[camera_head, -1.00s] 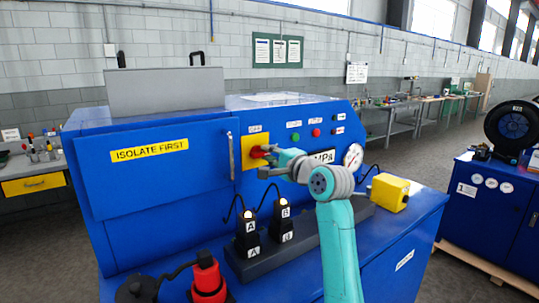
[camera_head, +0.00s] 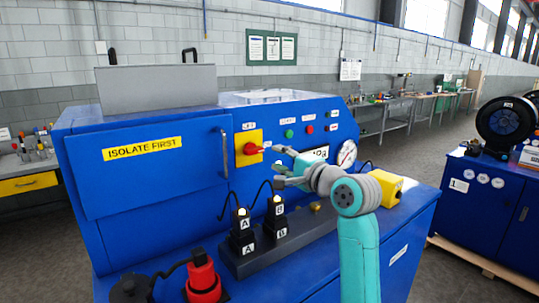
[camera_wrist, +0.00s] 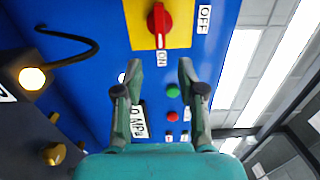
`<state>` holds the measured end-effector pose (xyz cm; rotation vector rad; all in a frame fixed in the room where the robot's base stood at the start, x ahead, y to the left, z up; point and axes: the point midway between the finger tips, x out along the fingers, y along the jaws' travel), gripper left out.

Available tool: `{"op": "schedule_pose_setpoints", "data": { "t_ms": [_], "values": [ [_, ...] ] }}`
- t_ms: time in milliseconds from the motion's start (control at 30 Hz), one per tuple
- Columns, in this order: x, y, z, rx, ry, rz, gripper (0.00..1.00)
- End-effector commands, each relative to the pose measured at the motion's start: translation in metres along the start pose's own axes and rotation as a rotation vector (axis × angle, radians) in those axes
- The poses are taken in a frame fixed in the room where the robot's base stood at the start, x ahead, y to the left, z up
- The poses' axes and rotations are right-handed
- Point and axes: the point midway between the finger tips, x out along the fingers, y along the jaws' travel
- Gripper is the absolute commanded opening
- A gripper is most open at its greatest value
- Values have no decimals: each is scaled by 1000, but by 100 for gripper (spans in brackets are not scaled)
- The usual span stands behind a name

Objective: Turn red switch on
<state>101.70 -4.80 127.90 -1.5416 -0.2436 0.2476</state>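The red switch (camera_head: 253,149) sits on a yellow plate (camera_head: 241,158) on the front of the blue machine. In the wrist view the red switch (camera_wrist: 160,22) has its long handle, with a white mark at its end, pointing at the ON label (camera_wrist: 162,58). The OFF label (camera_wrist: 205,18) is off to the handle's side. My gripper (camera_head: 280,166) is open and empty, to the right of the switch and apart from it. Its two fingertips (camera_wrist: 158,72) show spread in the wrist view, with nothing between them.
Green (camera_head: 289,134) and red (camera_head: 310,129) buttons, a display and a gauge (camera_head: 347,154) are right of the switch. Black plugs A (camera_head: 242,226) and B (camera_head: 275,207) with cables stand below. A red connector (camera_head: 203,281) and a yellow box (camera_head: 386,189) are on the ledge.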

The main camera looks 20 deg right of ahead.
Motion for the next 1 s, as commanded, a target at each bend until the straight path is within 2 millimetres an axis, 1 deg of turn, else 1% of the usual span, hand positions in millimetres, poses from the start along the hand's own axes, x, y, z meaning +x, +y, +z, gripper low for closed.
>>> {"op": "schedule_pose_setpoints", "data": {
  "t_ms": [33, 100, 200, 300, 433, 867, 967, 1000],
  "values": [
    [-10, 1, -1, 0, 2, 0, 40],
    [-20, 0, -1, 0, 2, 0, 40],
    [-32, 0, -1, 0, 2, 0, 40],
    [-39, 1, 0, 1, 1, 1, 40],
    [-43, 1, 0, 0, 0, 2, 40],
    [-43, 1, 0, 0, 1, 2, 40],
    [-43, 8, -1, -11, 12, -1, 40],
    [-43, 15, -2, -23, 23, -2, 40]
  ]
}}
